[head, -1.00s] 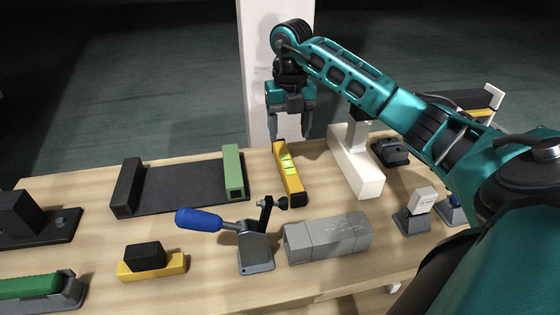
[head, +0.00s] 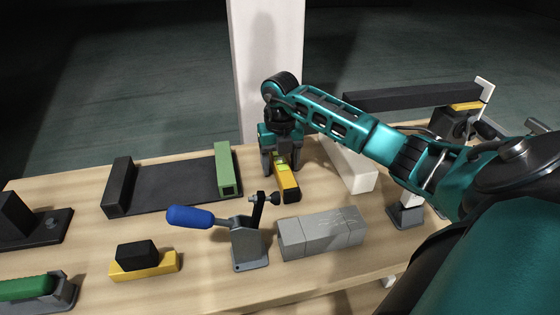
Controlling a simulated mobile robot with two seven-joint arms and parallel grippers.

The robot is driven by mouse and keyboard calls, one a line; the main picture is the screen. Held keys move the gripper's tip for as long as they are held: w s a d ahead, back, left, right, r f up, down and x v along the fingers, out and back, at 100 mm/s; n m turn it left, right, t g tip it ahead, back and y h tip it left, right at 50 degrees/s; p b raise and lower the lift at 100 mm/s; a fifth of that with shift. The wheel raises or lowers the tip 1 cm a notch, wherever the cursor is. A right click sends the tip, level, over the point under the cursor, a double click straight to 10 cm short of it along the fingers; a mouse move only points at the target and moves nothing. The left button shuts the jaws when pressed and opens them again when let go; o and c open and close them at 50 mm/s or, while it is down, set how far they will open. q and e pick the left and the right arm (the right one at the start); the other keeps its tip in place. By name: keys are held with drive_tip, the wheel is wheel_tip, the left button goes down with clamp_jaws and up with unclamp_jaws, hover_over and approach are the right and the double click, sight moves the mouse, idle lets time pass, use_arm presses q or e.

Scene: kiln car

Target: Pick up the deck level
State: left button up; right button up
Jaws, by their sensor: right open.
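The deck level (head: 287,184) is a yellow and black bar with a bright yellow-green vial window. It lies on the wooden table near the back, its near end pointing toward me. My right gripper (head: 280,172) is down at the far part of the level, with its fingers on either side of it. The jaws are open. The far end of the level is hidden by the gripper, and I cannot tell whether the fingers touch it. My left gripper is out of view.
A toggle clamp with a blue handle (head: 190,216) stands just in front of the level. A grey block (head: 322,233) lies nearer me. A white block (head: 358,176) is close on the right, partly behind my arm. A dark plate (head: 175,184) lies left.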

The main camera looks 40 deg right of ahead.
drive_tip(key=c, duration=1.2)
drive_tip(key=shift+r, duration=0.1)
clamp_jaws()
drive_tip(key=shift+r, duration=0.15)
